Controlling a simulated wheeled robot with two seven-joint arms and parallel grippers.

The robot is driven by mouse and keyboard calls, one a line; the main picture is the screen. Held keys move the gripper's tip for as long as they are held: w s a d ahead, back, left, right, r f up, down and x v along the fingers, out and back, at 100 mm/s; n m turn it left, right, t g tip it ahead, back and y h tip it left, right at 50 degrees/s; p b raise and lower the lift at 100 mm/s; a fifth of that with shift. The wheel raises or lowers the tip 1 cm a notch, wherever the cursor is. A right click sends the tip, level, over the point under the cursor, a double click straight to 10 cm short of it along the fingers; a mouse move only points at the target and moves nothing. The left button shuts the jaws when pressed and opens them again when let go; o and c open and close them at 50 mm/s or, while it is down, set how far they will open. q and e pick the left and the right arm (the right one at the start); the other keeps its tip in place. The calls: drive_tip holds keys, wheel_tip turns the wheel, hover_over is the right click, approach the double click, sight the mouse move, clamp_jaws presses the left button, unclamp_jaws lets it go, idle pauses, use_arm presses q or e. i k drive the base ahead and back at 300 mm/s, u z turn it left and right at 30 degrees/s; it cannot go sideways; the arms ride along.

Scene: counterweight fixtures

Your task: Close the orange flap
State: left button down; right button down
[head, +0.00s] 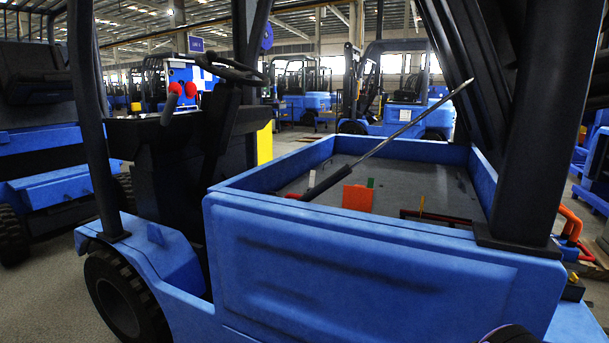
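The orange flap (357,197) is a small flat plate inside the open blue compartment of the forklift (370,270). It stands raised, its face toward me, and its lower edge is partly hidden by the compartment's near wall. A small green piece (370,183) shows just behind its top right corner. Neither gripper shows near the flap. A dark rounded part with a purple edge at the bottom edge of the head view may be part of my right arm; no fingers show there.
A gas strut (388,142) slants across the compartment, its thick black end just left of the flap. Thick black posts (540,120) rise at right, and an orange handle (571,224) is beyond.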

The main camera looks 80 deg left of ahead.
sight(357, 197)
drive_tip(key=u, duration=2.6)
